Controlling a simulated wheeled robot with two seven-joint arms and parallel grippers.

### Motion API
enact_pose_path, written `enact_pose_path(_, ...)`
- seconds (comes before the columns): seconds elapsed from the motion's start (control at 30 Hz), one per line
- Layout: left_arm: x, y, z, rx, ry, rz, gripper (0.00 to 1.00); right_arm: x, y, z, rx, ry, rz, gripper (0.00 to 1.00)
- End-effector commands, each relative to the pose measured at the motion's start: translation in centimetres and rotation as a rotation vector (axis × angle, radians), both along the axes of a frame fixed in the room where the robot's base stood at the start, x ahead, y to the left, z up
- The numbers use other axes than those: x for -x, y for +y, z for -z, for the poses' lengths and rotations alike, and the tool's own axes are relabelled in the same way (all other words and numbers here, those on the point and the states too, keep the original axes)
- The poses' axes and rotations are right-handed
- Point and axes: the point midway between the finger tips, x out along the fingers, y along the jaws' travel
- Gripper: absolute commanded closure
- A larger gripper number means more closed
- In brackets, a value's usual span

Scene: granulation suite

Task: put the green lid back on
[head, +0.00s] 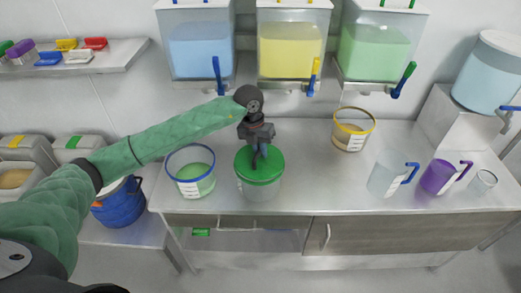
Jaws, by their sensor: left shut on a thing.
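The green lid (259,172) sits over the mouth of a clear container (263,193) near the front of the bench. It looks level; whether it is fully seated cannot be told. My left gripper (259,160) points down onto the top of the lid and is shut on it, with the fingers at the lid's middle. The fingers hide the grip itself. My right gripper is not in view.
A blue-rimmed tub (191,171) with green contents stands close left of the container. A yellow-rimmed tub (352,130), a blue-handled jug (388,177) and a purple jug (438,177) stand to the right. Dispensers with taps hang above the bench (310,185).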

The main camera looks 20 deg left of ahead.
Motion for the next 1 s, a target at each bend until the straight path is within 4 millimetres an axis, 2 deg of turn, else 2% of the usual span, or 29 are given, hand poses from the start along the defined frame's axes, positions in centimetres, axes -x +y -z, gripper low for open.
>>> enact_pose_path(0.77, 0.00, 0.01, 0.99, 0.000, 0.000, 0.000, 1.00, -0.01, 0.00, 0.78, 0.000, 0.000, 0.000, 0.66)
enact_pose_path(0.8, -0.01, 0.00, 0.90, 0.000, 0.000, 0.000, 0.80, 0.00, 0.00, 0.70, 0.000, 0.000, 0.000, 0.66)
enact_pose_path(0.9, 0.00, 0.00, 0.91, 0.000, 0.000, 0.000, 0.63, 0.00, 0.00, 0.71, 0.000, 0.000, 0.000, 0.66)
enact_pose_path(1.0, 0.00, 0.00, 0.91, 0.000, 0.000, 0.000, 0.63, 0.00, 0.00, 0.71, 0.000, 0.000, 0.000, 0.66)
